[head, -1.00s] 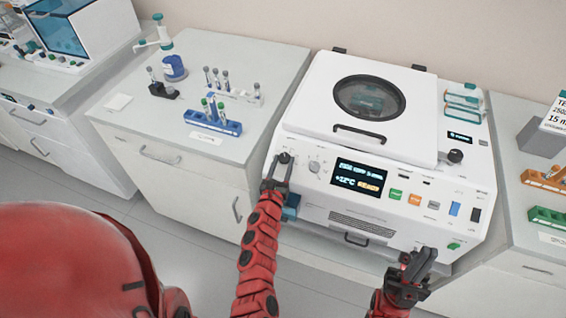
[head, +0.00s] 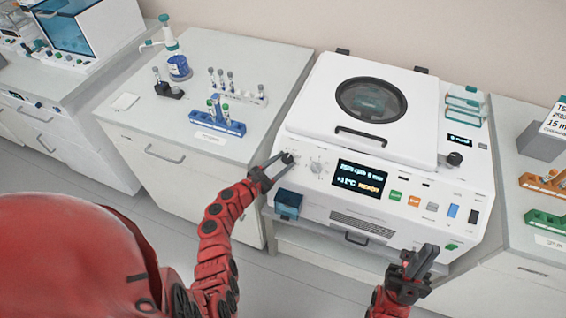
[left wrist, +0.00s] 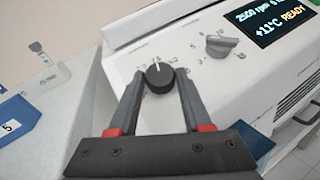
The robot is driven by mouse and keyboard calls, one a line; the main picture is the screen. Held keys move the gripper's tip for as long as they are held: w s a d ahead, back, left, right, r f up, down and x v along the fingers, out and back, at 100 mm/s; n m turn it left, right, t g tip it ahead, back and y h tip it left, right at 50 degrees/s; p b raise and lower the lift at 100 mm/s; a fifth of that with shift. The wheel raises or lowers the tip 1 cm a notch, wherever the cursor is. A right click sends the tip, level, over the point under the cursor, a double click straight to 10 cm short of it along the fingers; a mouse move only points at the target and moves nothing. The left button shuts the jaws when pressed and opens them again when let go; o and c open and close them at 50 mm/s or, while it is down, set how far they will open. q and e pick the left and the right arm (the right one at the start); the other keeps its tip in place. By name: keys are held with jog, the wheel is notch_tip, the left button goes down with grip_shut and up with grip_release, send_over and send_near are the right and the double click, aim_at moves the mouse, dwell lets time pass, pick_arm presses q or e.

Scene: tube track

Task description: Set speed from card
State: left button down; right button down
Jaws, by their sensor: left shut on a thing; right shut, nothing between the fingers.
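The white centrifuge (head: 300,115) has a round window in its closed lid and a lit display (head: 360,178). In the left wrist view the display (left wrist: 272,22) reads 2500 rpm and +11°C READY; the minutes are partly cut off. My left gripper (head: 277,166) is shut on the black knob (left wrist: 159,76) at the panel's left, fingers on both sides; its white mark points up and slightly left. A grey knob (left wrist: 221,45) is to its right, untouched. My right gripper (head: 421,262) is shut and empty below the panel's right. A card (head: 556,124) at the right edge is cut off; "15 m" shows.
Green, orange and grey buttons (head: 414,201) and switches line the panel right of the display. A blue tube rack (head: 216,124) stands on the left bench. Orange (head: 543,187) and green (head: 545,221) racks stand on the right bench.

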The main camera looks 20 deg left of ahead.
pick_arm(q)
jog(key=shift+m+h, duration=0.3)
jog(key=shift+c, duration=1.7)
grip_release()
jog(key=shift+a, duration=0.1)
jog(key=b+v, duration=0.3)
jog(key=v, duration=1.4)
jog(key=shift+r, duration=0.15)
jog(key=shift+s+a, duration=0.1)
